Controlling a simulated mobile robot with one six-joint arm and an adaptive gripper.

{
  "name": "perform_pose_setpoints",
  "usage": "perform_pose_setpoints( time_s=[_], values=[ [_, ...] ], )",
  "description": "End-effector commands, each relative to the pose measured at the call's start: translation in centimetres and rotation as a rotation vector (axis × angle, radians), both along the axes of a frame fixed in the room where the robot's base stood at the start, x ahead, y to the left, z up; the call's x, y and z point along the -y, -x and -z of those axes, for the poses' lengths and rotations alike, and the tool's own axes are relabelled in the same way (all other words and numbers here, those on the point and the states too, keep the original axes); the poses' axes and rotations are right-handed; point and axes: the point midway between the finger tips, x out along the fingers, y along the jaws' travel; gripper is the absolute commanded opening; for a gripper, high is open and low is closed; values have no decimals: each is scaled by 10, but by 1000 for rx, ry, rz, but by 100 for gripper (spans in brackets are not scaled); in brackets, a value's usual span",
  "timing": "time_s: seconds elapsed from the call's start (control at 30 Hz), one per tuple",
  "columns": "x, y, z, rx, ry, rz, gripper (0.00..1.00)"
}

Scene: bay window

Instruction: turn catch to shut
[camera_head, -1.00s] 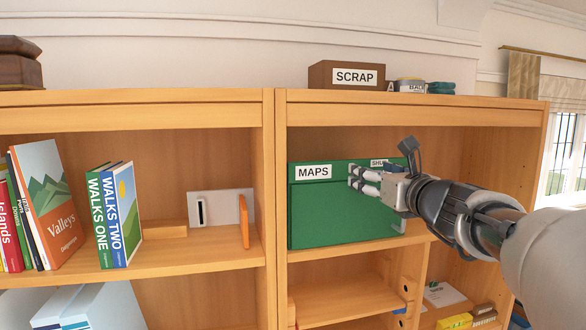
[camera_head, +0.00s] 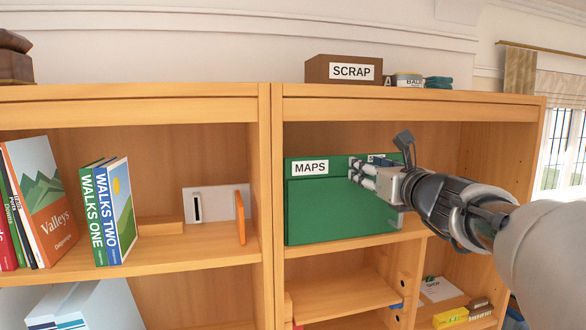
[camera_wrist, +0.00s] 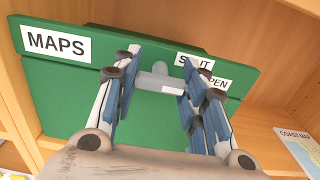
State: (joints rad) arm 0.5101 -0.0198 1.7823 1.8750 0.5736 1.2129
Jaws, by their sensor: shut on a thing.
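A green box (camera_head: 318,215) labelled MAPS stands on the upper shelf of the right bookcase; its front also fills much of the wrist view (camera_wrist: 65,95). The grey catch (camera_wrist: 158,79) is on its front, lying roughly crosswise between my fingers. To the right of the catch are a SHUT label (camera_wrist: 195,60) and, below it, an OPEN label (camera_wrist: 217,83), both partly covered by my finger. My gripper (camera_head: 354,170) is at the box front, shut on the catch, with a finger at either side. In the head view my fingers hide the catch. Its exact angle is hard to tell.
The shelf board (camera_head: 350,246) runs under the box, with an upright (camera_head: 270,200) to its left. A brown SCRAP box (camera_head: 320,68) stands on top of the bookcase. A COAST MAP sheet (camera_wrist: 300,150) lies lower right.

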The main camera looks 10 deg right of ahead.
Motion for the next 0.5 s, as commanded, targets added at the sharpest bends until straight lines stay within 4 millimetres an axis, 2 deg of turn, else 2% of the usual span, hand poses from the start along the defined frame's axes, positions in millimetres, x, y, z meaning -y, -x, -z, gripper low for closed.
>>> perform_pose_setpoints(
  time_s=[0.27,0.5],
  values=[
    [0,0,0,3,15,0,15],
    [0,0,2,6,114,1,15]
  ],
)
